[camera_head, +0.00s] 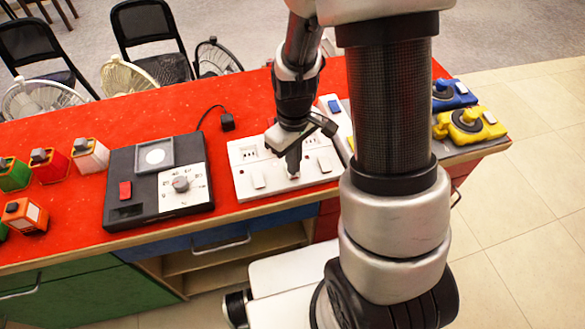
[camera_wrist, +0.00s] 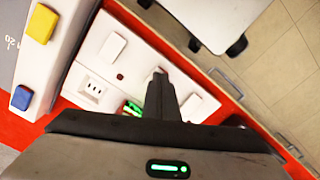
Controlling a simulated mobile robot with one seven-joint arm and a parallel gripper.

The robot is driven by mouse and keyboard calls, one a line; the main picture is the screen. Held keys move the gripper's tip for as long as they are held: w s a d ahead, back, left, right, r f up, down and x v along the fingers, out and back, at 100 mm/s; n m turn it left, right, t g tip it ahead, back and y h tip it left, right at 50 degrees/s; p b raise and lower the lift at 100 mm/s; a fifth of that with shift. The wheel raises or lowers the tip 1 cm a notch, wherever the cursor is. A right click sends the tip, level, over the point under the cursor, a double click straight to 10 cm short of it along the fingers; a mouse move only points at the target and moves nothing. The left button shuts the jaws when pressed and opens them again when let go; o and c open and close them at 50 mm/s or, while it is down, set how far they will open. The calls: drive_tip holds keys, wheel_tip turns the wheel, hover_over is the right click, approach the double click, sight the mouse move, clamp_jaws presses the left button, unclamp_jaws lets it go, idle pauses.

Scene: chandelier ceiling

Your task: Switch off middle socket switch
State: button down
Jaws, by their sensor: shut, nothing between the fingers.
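The white socket panel (camera_head: 242,158) lies on the red counter, with a row of white rocker switches along its front edge. In the head view the left switch (camera_head: 257,181) and right switch (camera_head: 325,164) are clear of my gripper (camera_head: 293,174). My gripper is shut, empty and pointing down at the middle switch, which its tip mostly covers. In the wrist view the closed fingers (camera_wrist: 160,80) hide most of the middle switch (camera_wrist: 151,74); I cannot tell whether they touch it, nor which way it is tilted. Another switch (camera_wrist: 112,45) shows unobstructed.
A dark box with a dial (camera_head: 181,183) stands left of the panel, with a black plug (camera_head: 227,121) behind. A panel with a blue button (camera_head: 334,106) adjoins on the right; its yellow button (camera_wrist: 42,23) shows in the wrist view. Yellow and blue controllers (camera_head: 468,121) lie farther right.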

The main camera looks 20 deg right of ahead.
drive_tip(key=shift+f+b, duration=0.65)
drive_tip(key=shift+f, duration=0.1)
idle(0.5)
wheel_tip(320, 180, up, 7)
drive_tip(key=p, duration=0.5)
idle(0.4)
drive_tip(key=shift+r, duration=0.1)
idle(0.3)
